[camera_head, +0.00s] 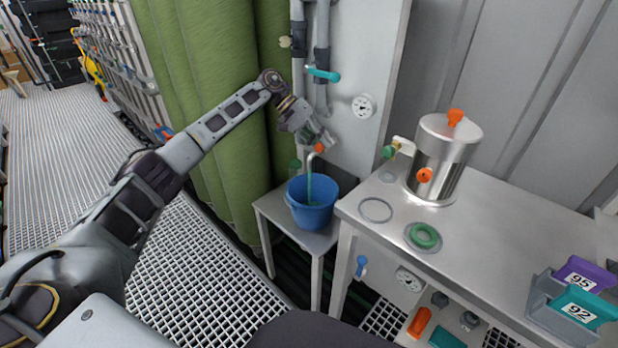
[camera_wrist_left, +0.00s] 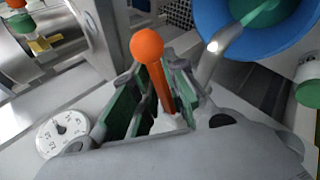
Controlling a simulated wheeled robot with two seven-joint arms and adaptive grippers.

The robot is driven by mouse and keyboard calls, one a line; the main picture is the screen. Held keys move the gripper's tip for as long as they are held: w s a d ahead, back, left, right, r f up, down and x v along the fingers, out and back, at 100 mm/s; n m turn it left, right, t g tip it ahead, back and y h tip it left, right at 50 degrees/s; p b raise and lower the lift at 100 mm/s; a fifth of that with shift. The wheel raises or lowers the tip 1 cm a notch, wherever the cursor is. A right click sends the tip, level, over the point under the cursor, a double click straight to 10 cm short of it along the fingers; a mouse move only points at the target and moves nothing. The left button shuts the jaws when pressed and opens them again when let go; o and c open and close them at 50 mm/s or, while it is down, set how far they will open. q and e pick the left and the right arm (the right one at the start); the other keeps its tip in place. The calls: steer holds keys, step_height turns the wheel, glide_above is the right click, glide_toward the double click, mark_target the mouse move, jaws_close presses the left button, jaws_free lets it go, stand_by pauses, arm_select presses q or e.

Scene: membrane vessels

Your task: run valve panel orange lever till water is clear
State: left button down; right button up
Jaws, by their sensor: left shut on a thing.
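The orange lever (camera_head: 319,148) is on the white valve panel (camera_head: 365,60), above the blue bucket (camera_head: 318,217). My left gripper (camera_head: 323,139) is at the lever. In the left wrist view its fingers (camera_wrist_left: 158,92) are shut around the stem of the orange lever (camera_wrist_left: 149,48), and the round knob sticks out beyond them. A bent grey spout (camera_head: 313,159) beside the lever lets a green stream (camera_head: 309,187) run into the bucket. In the left wrist view the stream (camera_wrist_left: 262,12) also looks green. My right gripper is out of view.
The bucket stands on a small metal table (camera_head: 270,208). A pressure gauge (camera_head: 364,106) and a teal lever (camera_head: 324,74) are on the panel. A steel vessel (camera_head: 447,150) stands on the bench at right. A green curtain (camera_head: 215,100) hangs behind my arm.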

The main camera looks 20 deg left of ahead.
arm_select(q)
steer(key=shift+s+f+m+g+b, duration=0.15)
steer(key=shift+f+m+g+b, duration=0.15)
steer(key=shift+m+g, duration=0.6)
steer(key=c, duration=2.2)
jaws_free()
steer(key=shift+s+a+r+m, duration=0.25)
steer(key=shift+s+r+m, duration=0.1)
steer(key=shift+r+m, duration=0.1)
steer(key=shift+w+a+r, duration=0.1)
steer(key=shift+w+r, duration=0.15)
steer(key=shift+r, duration=0.25)
steer(key=shift+f, duration=0.2)
stand_by(3.3)
